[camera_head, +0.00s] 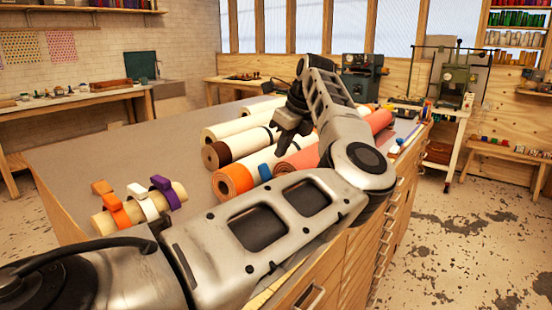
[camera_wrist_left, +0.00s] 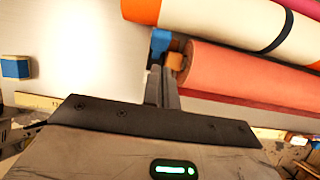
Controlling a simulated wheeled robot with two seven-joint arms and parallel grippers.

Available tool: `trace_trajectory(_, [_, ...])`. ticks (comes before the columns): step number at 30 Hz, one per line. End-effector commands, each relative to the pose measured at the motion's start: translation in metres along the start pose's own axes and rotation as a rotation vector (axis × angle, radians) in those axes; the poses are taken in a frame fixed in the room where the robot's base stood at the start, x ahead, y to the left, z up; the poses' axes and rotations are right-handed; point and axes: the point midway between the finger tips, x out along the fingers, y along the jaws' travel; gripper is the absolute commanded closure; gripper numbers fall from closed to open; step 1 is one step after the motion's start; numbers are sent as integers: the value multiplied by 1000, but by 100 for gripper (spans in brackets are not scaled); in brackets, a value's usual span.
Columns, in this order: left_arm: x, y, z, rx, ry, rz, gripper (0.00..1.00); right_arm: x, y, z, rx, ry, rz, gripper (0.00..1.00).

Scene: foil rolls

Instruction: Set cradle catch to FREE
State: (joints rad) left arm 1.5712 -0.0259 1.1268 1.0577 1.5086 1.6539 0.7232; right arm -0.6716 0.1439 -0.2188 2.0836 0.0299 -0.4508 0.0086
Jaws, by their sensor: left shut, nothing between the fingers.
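My left gripper (camera_head: 291,142) reaches down over the rolls on the worktable, and its fingers are shut and empty. In the left wrist view the closed fingers (camera_wrist_left: 162,75) point at a small blue piece (camera_wrist_left: 160,42) and a small orange-tan block (camera_wrist_left: 175,61) at the end of a coral-red roll (camera_wrist_left: 240,75). Whether the fingertips touch either piece cannot be told. I cannot tell for sure which piece is the cradle catch, and no FREE marking is readable. In the head view my arm hides part of the coral-red roll (camera_head: 298,160). My right gripper is not in view.
An orange-ended roll (camera_head: 232,181) with a blue piece (camera_head: 265,172) and a brown-ended cream roll (camera_head: 230,149) lie beside my gripper. Orange, white and purple clips sit on a tan tube (camera_head: 178,190). The grey tabletop (camera_head: 100,160) is clear at the left.

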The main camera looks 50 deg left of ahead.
Motion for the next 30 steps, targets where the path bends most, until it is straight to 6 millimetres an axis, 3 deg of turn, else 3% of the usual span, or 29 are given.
trace_trajectory(6, [-39, 0, 30, -1, 4, -1, 100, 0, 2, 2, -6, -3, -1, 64])
trace_trajectory(12, [-57, 1, 43, 0, 5, 1, 100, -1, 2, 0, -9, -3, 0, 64])
trace_trajectory(30, [-60, 0, 45, 1, 5, 2, 100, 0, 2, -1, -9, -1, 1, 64])
